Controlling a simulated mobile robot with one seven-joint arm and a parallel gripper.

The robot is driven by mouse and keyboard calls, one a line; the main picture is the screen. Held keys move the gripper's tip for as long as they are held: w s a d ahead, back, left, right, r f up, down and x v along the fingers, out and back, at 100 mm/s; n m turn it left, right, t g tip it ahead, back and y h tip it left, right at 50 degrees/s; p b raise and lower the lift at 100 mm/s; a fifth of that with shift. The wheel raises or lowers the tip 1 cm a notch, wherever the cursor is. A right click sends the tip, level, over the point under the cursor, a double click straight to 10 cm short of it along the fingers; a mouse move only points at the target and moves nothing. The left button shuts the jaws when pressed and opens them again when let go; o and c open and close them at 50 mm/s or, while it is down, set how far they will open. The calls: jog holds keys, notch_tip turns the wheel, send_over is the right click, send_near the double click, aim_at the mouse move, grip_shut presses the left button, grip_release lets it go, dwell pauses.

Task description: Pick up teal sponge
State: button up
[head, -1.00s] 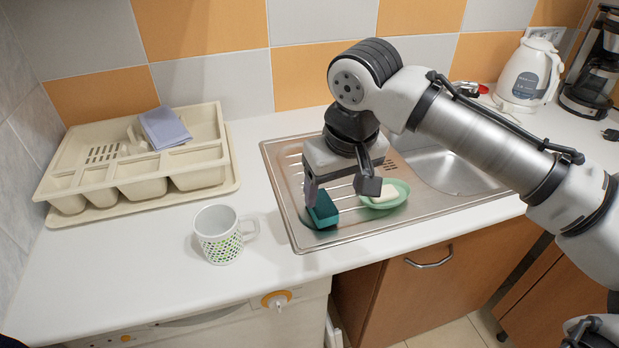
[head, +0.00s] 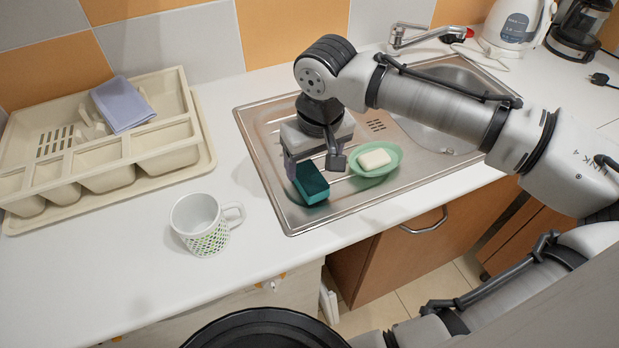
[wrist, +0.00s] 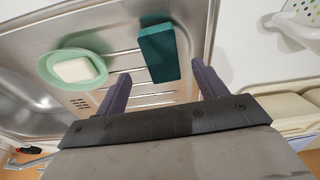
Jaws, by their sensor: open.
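The teal sponge (head: 311,184) lies on the ribbed drainboard of the steel sink, near its front left corner. It also shows in the wrist view (wrist: 158,54) as a dark teal block at the upper middle. My gripper (head: 312,168) is open above the drainboard, just behind and over the sponge in the head view. In the wrist view its two fingers (wrist: 163,84) are spread apart, and the sponge lies ahead of the gap between them. I see nothing held.
A green dish (head: 388,168) with a white soap bar (head: 374,159) sits right of the sponge, close to my gripper. A white mug (head: 204,225) stands on the counter to the left. A beige cutlery tray (head: 207,158) is farther left. The sink tap (head: 418,36) is behind.

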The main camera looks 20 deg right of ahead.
aim_at(310, 176)
jog(key=shift+w+a+f+p, duration=0.1)
jog(key=shift+w+f+p, duration=0.1)
jog(key=shift+f, duration=0.7)
jog(key=shift+w+f+p, duration=0.1)
jog(key=shift+f+p, duration=0.05)
jog(key=shift+f, duration=0.75)
jog(key=shift+w+a+f+p, duration=0.1)
jog(key=shift+f+p, duration=0.1)
jog(key=shift+f, duration=0.7)
jog(key=shift+f, duration=0.15)
jog(key=c, duration=1.1)
jog(key=shift+o, duration=0.2)
jog(key=shift+r, duration=0.2)
notch_tip(310, 176, up, 20)
jog(key=b, duration=0.1)
jog(key=shift+b, duration=0.3)
